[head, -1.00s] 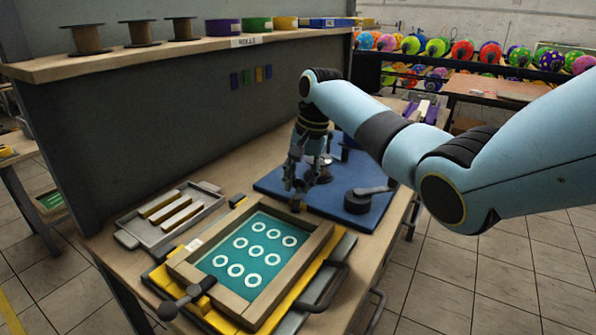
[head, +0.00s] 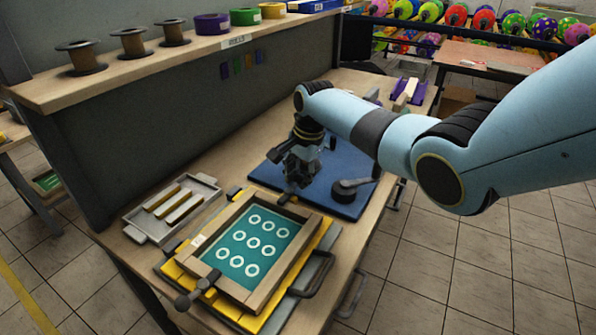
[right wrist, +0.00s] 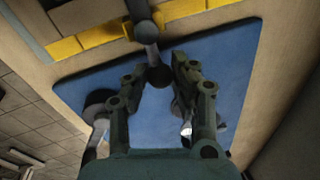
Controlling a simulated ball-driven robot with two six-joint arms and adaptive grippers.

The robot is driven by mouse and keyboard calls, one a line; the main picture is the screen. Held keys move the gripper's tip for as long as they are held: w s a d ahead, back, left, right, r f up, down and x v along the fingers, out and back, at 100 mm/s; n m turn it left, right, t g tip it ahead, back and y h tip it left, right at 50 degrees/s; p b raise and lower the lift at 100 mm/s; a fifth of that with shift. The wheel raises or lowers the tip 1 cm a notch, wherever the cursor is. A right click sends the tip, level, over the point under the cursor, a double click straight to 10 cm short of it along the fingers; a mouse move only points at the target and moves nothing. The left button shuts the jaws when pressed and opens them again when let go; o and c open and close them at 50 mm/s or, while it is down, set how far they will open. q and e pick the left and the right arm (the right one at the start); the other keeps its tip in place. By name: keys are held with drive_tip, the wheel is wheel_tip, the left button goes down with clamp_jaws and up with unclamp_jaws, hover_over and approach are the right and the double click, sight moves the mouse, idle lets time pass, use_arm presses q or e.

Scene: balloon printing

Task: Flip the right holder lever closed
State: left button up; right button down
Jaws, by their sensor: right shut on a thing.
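The right holder lever (head: 284,199) is a dark short arm with a round knob at the far edge of the wooden screen frame (head: 308,246). In the right wrist view, its ball knob (right wrist: 160,76) sits between my fingertips, with its stem running up towards the yellow base. My right gripper (head: 291,187) is shut on the lever near the blue mat's edge; it also shows in the right wrist view (right wrist: 157,72). A similar dark lever (head: 197,290) stands at the frame's near end. My left gripper is out of view.
The blue mat (head: 262,178) carries a round black piece with a handle (head: 350,187). A grey tray (head: 135,234) with several bars lies left of the frame. A grey panel (head: 150,130) with a spool shelf stands behind. A dark handle (head: 318,275) juts out on the right.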

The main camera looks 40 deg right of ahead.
drive_tip(key=shift+d, duration=0.1)
drive_tip(key=c, duration=1.1)
unclamp_jaws()
drive_tip(key=shift+o, duration=0.2)
drive_tip(key=shift+r, duration=0.15)
wheel_tip(320, 180, up, 12)
drive_tip(key=s, duration=0.2)
drive_tip(key=shift+s+d+f, duration=0.15)
drive_tip(key=shift+f, duration=0.05)
drive_tip(key=shift+f, duration=0.1)
